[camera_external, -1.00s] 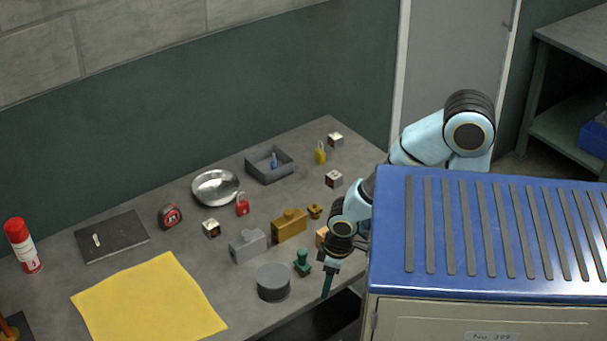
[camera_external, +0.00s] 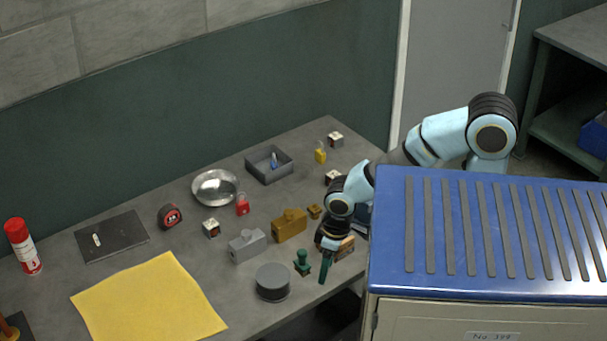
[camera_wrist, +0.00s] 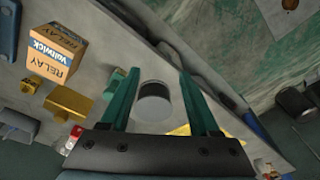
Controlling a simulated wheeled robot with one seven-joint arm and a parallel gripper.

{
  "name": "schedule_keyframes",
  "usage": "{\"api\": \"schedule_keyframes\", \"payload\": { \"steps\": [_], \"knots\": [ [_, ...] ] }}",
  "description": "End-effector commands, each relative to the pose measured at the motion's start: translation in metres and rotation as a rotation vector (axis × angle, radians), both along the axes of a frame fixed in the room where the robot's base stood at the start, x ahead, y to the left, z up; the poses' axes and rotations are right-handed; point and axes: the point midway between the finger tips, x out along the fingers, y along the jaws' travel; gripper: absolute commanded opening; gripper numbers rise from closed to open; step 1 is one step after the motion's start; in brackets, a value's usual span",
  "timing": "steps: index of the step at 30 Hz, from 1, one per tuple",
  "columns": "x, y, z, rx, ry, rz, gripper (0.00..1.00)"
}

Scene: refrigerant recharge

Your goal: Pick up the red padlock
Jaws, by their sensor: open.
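The red padlock (camera_external: 242,206) stands on the grey table in the external view, just right of and in front of the round metal bowl.
Between padlock and gripper stand a grey block (camera_external: 247,247), a brass block (camera_external: 289,228), a green stamp-like piece (camera_external: 302,263) and a grey round tin (camera_external: 272,283). A relay box (camera_wrist: 52,52) is close to my gripper. A metal bowl (camera_external: 214,187) and tray (camera_external: 283,172) lie behind.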

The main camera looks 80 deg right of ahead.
Motion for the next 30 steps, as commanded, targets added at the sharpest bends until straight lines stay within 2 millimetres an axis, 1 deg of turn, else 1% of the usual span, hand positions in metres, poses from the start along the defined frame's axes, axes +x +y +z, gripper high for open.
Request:
{"api": "schedule_keyframes", "payload": {
  "steps": [8, 11, 14, 17, 20, 21, 23, 24, 26, 27, 29, 30],
  "knots": [
    [0.035, -0.021, -0.002, 0.116, 0.059, -0.287, 0.62],
    [0.051, -0.032, -0.002, 0.176, 0.086, -0.423, 0.62],
    [0.072, -0.047, -0.003, 0.252, 0.116, -0.581, 0.62],
    [0.097, -0.069, -0.005, 0.357, 0.157, -0.779, 0.62],
    [0.130, -0.106, -0.008, 0.512, 0.209, -1.029, 0.62],
    [0.144, -0.124, -0.009, 0.586, 0.234, -1.135, 0.62],
    [0.162, -0.154, -0.010, 0.704, 0.269, -1.282, 0.62],
    [0.173, -0.175, -0.011, 0.786, 0.294, -1.374, 0.62],
    [0.186, -0.208, -0.010, 0.910, 0.327, -1.495, 0.62],
    [0.193, -0.230, -0.010, 0.990, 0.346, -1.563, 0.62],
    [0.199, -0.261, -0.009, 1.101, 0.374, -1.646, 0.62],
    [0.201, -0.280, -0.008, 1.169, 0.390, -1.690, 0.62]
  ]
}}
